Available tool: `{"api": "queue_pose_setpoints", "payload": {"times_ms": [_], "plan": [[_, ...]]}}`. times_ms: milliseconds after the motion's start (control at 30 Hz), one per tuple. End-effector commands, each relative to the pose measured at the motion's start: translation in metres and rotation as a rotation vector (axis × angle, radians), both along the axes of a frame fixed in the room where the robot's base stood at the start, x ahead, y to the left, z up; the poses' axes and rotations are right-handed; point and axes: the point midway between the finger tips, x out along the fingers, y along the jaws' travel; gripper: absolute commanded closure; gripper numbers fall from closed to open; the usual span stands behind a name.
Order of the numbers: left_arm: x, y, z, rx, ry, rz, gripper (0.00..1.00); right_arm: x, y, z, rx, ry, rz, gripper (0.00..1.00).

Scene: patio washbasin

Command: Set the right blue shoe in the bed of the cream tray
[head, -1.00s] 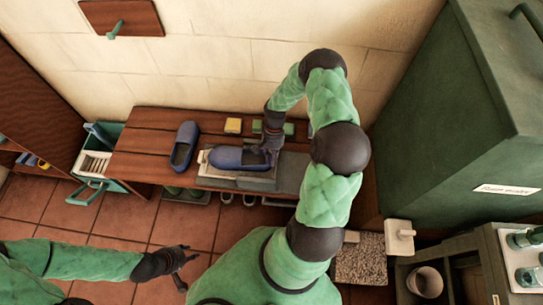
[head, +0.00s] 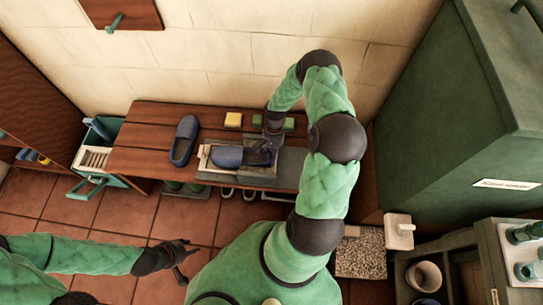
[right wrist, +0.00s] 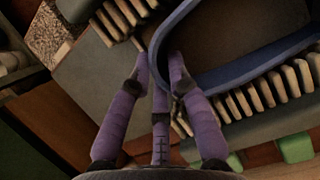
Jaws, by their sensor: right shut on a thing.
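The right blue shoe (head: 228,157) lies lengthwise within the outline of the cream tray (head: 204,158) on the bench. My right gripper (head: 268,146) is at the shoe's right end. In the right wrist view, the fingers of that gripper (right wrist: 160,78) are shut on the rim of the shoe (right wrist: 207,79), with cream tray slats (right wrist: 265,92) close on both sides. Whether the sole touches the bed is hidden. The other blue shoe (head: 184,141) stands on the bench left of the tray. My left gripper (head: 184,261) is open and empty over the floor.
A yellow block (head: 233,120) and green blocks lie behind the tray. A teal crate (head: 99,150) is at the bench's left end. The wooden bench (head: 145,140) has free room at left. A green cabinet (head: 450,110) stands at right.

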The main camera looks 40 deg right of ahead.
Motion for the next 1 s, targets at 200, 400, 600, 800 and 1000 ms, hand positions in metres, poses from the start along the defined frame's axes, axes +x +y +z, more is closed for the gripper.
{"api": "queue_pose_setpoints", "payload": {"times_ms": [200,400,600,800,1000], "plan": [[0.000,0.000,0.000,0.000,0.000,0.000,0.60,0.000,0.000,0.000,-0.001,-0.001,0.000,0.76],[0.000,0.000,0.000,0.000,0.000,0.000,0.60,0.000,0.000,0.000,-0.001,-0.001,0.000,0.54],[0.000,0.000,0.000,0.000,0.000,0.000,0.60,0.000,0.000,0.001,0.000,0.000,0.000,0.54],[0.000,0.000,0.000,0.000,0.000,0.000,0.60,0.004,-0.006,0.015,-0.002,-0.002,0.000,0.54],[0.000,0.000,0.000,0.000,0.000,0.000,0.60,0.013,-0.017,0.051,-0.003,-0.004,-0.002,0.54]]}}
